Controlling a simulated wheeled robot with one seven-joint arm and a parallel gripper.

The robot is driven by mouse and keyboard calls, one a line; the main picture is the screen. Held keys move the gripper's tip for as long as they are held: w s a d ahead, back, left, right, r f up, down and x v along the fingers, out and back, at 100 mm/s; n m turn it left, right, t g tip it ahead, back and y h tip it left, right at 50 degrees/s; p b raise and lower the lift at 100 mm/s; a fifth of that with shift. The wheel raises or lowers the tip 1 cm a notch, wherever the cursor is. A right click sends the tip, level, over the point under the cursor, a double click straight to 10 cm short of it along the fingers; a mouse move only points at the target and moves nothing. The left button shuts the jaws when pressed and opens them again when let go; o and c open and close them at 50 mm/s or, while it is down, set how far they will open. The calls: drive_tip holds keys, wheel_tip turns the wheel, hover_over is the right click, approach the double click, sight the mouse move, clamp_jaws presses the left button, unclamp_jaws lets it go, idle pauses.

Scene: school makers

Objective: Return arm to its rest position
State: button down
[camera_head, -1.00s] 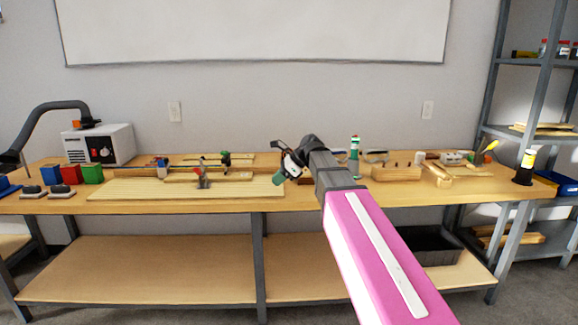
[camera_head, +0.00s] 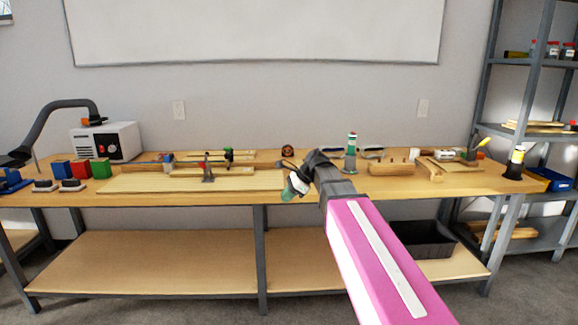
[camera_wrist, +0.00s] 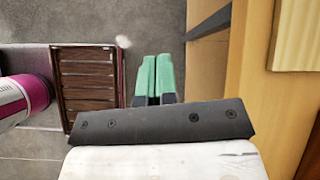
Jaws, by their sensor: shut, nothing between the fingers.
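My gripper (camera_head: 288,195) is at the end of my pink arm, in front of the middle of the workbench's front edge in the head view. In the wrist view its two green fingers (camera_wrist: 155,78) lie side by side and touch, with nothing between them. They point down past the bench edge toward the grey floor. The workbench (camera_head: 400,188) is wooden with a lower shelf (camera_head: 150,262).
On the bench are red (camera_head: 81,170) and green (camera_head: 101,168) blocks, a white machine (camera_head: 118,140) with a black hose, a long board (camera_head: 130,186) and a green-white bottle (camera_head: 351,145). A black bin (camera_head: 425,240) sits below. A shelf rack (camera_head: 545,65) stands right.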

drive_tip(key=s+d+f+n+h, duration=0.2)
drive_tip(key=s+d+f+n, duration=0.3)
drive_tip(key=f, duration=0.4)
drive_tip(key=s+d+f+n+h, duration=0.3)
drive_tip(key=s+d+f+n, duration=0.2)
drive_tip(key=d+f, duration=0.3)
drive_tip(key=s+d+f+n+h, duration=0.2)
drive_tip(key=s+d+f+n, duration=0.3)
drive_tip(key=f, duration=0.5)
drive_tip(key=shift+s+d+h, duration=0.4)
drive_tip(key=shift+s+d, duration=0.2)
drive_tip(key=shift+d, duration=0.4)
